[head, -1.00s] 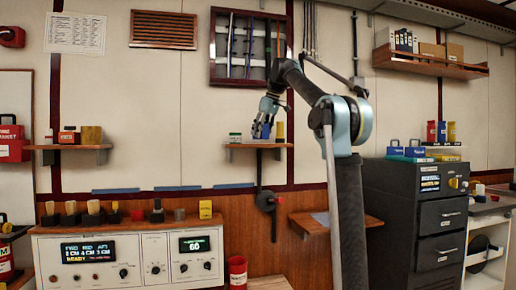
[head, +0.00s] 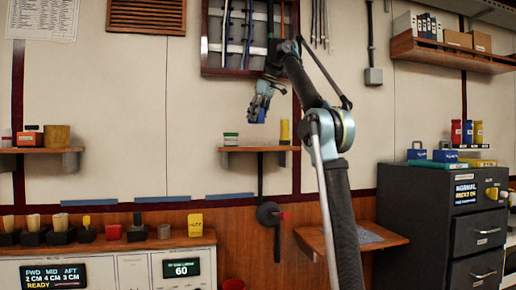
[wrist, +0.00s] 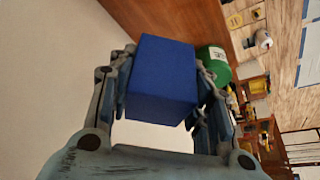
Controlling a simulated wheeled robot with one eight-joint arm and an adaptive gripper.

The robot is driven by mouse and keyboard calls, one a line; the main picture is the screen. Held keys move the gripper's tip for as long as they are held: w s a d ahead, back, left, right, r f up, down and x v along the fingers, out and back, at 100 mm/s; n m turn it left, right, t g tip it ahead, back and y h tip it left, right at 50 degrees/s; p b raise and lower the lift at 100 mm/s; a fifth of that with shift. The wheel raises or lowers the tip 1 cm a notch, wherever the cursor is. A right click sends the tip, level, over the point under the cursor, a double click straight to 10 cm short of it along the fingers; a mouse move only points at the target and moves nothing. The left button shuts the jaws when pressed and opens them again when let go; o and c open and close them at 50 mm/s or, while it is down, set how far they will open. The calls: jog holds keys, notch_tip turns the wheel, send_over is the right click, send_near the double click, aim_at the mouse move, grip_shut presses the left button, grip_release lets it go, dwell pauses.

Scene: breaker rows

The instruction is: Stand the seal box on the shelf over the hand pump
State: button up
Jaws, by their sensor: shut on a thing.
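A blue box (head: 257,115), which I take for the seal box, is held in my gripper (head: 259,108). In the wrist view my gripper (wrist: 165,95) is shut on the box (wrist: 162,80), with one finger on each side. In the head view the box appears above a small wooden shelf (head: 260,149), with a visible gap between them. Below this shelf is a dark wall device with a red-tipped handle, likely the hand pump (head: 268,213). Any label on the box is not visible.
A green tin (head: 231,139) stands at the shelf's left end and a yellow item (head: 285,131) at its right. The tin (wrist: 214,62) is close to the box in the wrist view. A tool cabinet (head: 212,45) hangs above. A dark drawer cabinet (head: 430,200) stands at right.

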jog(key=shift+d+f, duration=0.1)
jog(key=shift+f, duration=4.8)
jog(key=o, duration=1.1)
jog(key=shift+r, duration=0.1)
jog(key=v, duration=1.1)
jog(key=shift+d+r, duration=0.25)
jog(key=shift+r, duration=0.1)
